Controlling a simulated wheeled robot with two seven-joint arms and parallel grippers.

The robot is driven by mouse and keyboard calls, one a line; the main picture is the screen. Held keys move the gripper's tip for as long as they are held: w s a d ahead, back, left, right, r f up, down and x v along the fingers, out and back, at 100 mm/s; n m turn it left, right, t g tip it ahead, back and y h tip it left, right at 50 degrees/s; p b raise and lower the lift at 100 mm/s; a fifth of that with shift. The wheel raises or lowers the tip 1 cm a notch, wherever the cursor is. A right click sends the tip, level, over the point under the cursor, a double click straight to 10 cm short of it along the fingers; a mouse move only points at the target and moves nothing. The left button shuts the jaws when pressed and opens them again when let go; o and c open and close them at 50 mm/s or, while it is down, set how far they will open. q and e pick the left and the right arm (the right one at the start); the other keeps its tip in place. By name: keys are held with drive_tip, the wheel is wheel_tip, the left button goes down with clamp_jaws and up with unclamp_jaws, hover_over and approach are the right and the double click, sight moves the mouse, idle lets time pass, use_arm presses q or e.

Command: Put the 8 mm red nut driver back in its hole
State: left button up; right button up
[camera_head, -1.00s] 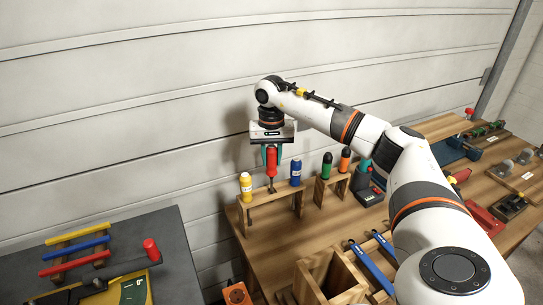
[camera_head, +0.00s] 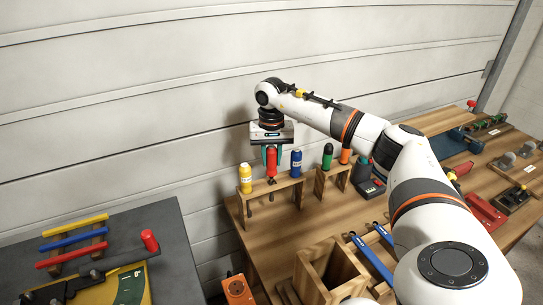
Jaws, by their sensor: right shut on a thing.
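The red nut driver (camera_head: 271,163) is upright in my right gripper (camera_head: 271,155), which is shut on its handle. It is above the middle of the small wooden rack (camera_head: 286,189), between the yellow driver (camera_head: 245,178) and the blue driver (camera_head: 296,163). Only a short piece of its shaft shows between handle and rack top. A thin dark shaft shows below the rack top there, but the hole itself is too small to make out. My left gripper is not in view.
A second wooden rack (camera_head: 334,177) with a green driver (camera_head: 327,157) and an orange driver (camera_head: 345,155) stands close on the right. An open wooden box (camera_head: 325,270) and blue-handled tools (camera_head: 371,258) are nearer. Bare bench lies in front of the rack.

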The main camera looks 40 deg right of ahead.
sight(272, 166)
drive_tip(key=shift+f+b, duration=0.75)
drive_tip(key=shift+f, duration=0.45)
drive_tip(key=shift+f+b, duration=0.3)
drive_tip(key=shift+f, duration=0.25)
idle(0.3)
drive_tip(key=o, duration=1.1)
drive_tip(key=shift+c, duration=0.2)
drive_tip(key=shift+o, duration=0.6)
drive_tip(key=shift+o, duration=1)
drive_tip(key=shift+r, duration=0.1)
